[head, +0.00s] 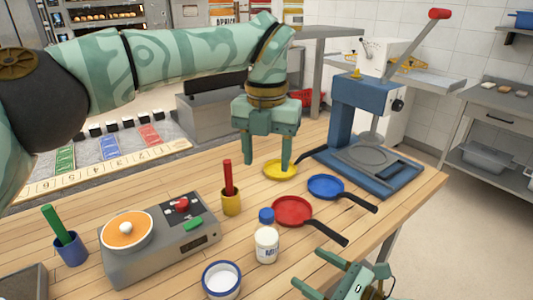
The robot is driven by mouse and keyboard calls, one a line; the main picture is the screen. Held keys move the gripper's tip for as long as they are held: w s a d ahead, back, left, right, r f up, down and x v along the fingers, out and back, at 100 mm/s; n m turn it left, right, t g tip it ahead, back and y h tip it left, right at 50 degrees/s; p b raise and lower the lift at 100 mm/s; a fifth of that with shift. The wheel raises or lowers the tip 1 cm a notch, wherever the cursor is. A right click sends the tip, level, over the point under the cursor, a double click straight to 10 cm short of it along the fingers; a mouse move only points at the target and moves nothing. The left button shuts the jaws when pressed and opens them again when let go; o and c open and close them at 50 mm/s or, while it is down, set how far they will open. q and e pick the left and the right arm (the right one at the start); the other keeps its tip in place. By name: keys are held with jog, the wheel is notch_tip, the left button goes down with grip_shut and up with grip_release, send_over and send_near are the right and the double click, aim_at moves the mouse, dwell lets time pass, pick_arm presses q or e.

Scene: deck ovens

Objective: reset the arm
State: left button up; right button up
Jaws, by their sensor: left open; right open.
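My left gripper (267,160) is at the end of the green patterned arm that crosses the view from the left. Its two fingers point down and stand apart, with nothing between them. One fingertip is over or just in front of the small yellow pan (272,171); I cannot tell whether it touches. My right gripper (318,270) shows at the bottom right, by the table's front edge. Its fingers point left and are apart, with nothing seen between them. The rest of the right arm is mostly out of view.
A wooden table (345,237) holds a red pan (291,210), a blue pan (325,186), a white bottle (266,244), a yellow cup (231,203), a white-filled bowl (222,281), a grey device (160,255) and a blue cup (72,250). A blue press (345,120) stands at the back right.

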jog(key=shift+s+d, duration=0.4)
jog(key=shift+d, duration=0.1)
